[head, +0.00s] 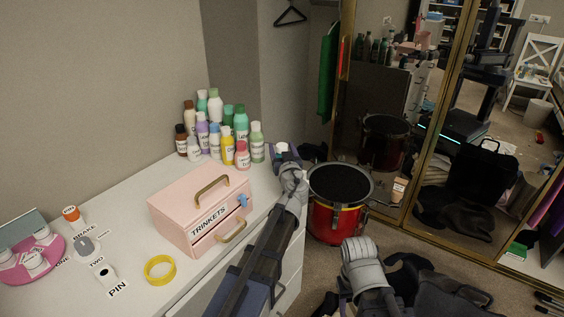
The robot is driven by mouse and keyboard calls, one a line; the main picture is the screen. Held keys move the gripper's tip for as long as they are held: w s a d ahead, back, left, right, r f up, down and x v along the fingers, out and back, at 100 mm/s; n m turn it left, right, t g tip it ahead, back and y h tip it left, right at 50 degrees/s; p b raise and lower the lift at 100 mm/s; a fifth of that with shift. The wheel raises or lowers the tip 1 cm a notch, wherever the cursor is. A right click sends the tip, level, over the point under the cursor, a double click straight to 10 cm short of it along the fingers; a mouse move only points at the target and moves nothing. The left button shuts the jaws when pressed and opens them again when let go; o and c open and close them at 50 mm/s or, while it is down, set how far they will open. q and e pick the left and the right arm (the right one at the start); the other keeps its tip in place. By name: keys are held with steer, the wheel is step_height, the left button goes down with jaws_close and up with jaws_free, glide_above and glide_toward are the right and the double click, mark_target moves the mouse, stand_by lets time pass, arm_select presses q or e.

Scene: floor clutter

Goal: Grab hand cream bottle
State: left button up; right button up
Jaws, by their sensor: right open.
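A beige container with a dark label (398,190) stands on the floor by the mirror. My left gripper (285,153) is at the dresser's back right corner, just right of the bottles; its jaws are unclear. My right gripper (360,255) is low over the floor, open, its fingers mostly hidden.
A pink TRINKETS box (190,192) stands in front of the bottles on the dresser (120,225). A yellow ring (159,270) and a pink round holder (30,262) lie left. A red drum-like bin (335,222) stands on the floor between my arms and the mirrored doors (448,130).

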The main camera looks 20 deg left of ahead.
arm_select(q)
jaws_close()
stand_by(0.3)
steer(key=shift+r, duration=0.1)
